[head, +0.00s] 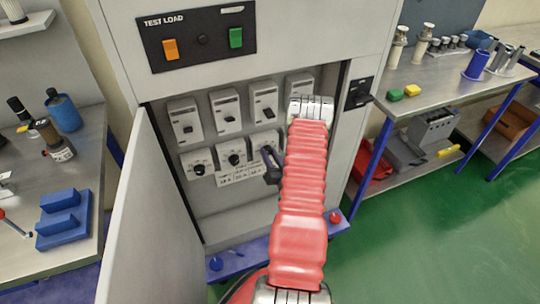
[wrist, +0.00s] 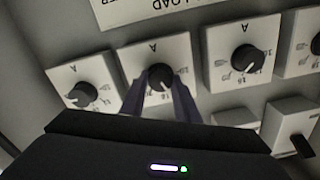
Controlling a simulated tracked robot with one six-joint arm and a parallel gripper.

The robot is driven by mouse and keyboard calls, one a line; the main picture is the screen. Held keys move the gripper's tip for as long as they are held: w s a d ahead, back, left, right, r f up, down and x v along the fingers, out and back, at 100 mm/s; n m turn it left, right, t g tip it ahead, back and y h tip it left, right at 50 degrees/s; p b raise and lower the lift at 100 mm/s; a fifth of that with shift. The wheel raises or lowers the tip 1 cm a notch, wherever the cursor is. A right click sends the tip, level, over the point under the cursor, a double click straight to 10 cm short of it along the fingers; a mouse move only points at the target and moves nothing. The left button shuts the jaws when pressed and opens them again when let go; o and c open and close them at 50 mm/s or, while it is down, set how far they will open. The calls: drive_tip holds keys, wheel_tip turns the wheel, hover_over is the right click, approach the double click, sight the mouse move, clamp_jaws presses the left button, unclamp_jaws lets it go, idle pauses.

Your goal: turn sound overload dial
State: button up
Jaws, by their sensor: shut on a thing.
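Overload dials sit in a row inside the open grey cabinet, each a black knob on a white square plate. In the wrist view, the two dark fingers of my gripper (wrist: 160,84) are shut on the black knob of one dial (wrist: 158,66). One dial (wrist: 85,95) is to its left and another (wrist: 242,58) to its right, with part of one more at the right edge. In the head view, my gripper (head: 268,157) reaches the third position from the left, hiding that dial. Two dials to its left show clearly, the first (head: 199,168) and the second (head: 235,159).
White breaker switches (head: 226,110) stand above the dials. A label plate (head: 238,177) is below them. The cabinet door (head: 153,220) hangs open at the left. A test load panel (head: 197,39) with orange and green switches is above. Benches flank the cabinet.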

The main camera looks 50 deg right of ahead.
drive_tip(key=shift+s+d+m, duration=0.1)
drive_tip(key=shift+d+m, duration=0.05)
drive_tip(key=shift+m, duration=2.15)
drive_tip(key=o, duration=1)
drive_tip(key=shift+o, duration=0.2)
drive_tip(key=v, duration=1.3)
drive_tip(key=shift+s+a, duration=0.25)
drive_tip(key=shift+s, duration=0.05)
drive_tip(key=shift+f, duration=0.15)
